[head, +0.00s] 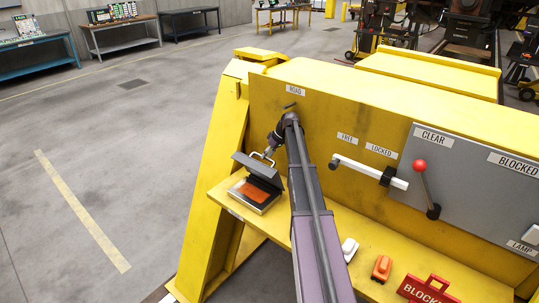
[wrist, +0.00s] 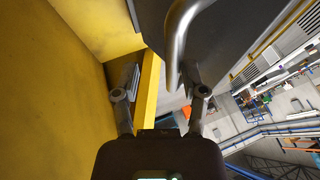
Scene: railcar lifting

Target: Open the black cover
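The black cover (head: 258,167) is raised and tilted above a silver box (head: 258,207), so the orange inside (head: 254,191) shows. A metal loop handle (head: 262,157) stands on the cover. My gripper (head: 269,151) is beside the handle at the cover's upper edge; its fingers are small and partly hidden there. In the wrist view my gripper (wrist: 160,93) has its fingers wide apart. The bent handle bar (wrist: 175,40) reaches between them, nearer the right finger, and I cannot tell whether it touches. The dark cover (wrist: 225,28) is behind the handle.
The box sits on a yellow ledge (head: 225,198) against a yellow wall marked ROAD. To the right are a white lever (head: 370,172), a red-knobbed lever (head: 425,187), an orange item (head: 382,268) and a red BLOCKED sign (head: 423,290). Open floor lies left.

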